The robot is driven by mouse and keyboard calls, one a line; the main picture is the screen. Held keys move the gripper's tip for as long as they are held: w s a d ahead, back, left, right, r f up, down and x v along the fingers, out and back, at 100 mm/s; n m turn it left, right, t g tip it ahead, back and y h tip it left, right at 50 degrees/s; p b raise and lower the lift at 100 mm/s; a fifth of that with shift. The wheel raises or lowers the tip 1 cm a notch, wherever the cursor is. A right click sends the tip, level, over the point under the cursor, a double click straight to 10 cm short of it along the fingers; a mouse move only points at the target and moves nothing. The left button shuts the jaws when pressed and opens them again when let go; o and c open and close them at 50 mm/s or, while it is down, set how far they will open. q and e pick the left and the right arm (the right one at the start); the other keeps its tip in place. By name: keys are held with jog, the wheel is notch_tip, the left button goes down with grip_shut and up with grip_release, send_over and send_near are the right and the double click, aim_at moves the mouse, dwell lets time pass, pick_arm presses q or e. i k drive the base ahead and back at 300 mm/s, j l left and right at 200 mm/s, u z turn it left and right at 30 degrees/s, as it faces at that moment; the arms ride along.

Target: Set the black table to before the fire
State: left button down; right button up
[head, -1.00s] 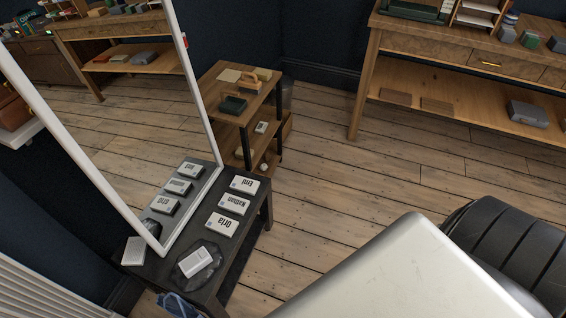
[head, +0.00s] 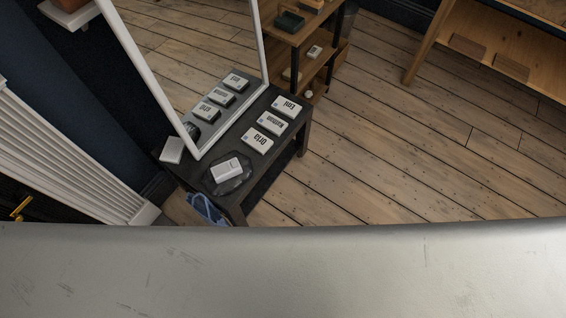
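The black table (head: 232,146) stands left of centre in the head view, against the wall and below a white-framed mirror. Three white labelled boxes lie in a row on its right side: one reads Emi (head: 287,106), one Nathan (head: 273,122), one Orla (head: 257,141). Another white box (head: 226,169) lies on a dark round plate (head: 236,184) at the near end. A further white box (head: 172,150) sits at the table's left corner by the mirror's foot. Neither of my grippers is in view.
The mirror (head: 205,75) shows reflected boxes. A brown shelf unit (head: 296,38) stands behind the table. A wooden bench (head: 480,40) is at the upper right. Bare plank floor (head: 410,150) lies right of the table. A blue item (head: 207,208) is under the near end.

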aim_at(237, 206)
jog(key=i+l+u, duration=0.1)
jog(key=l+u, duration=0.95)
jog(key=l, duration=0.2)
jog(key=i+l, duration=0.05)
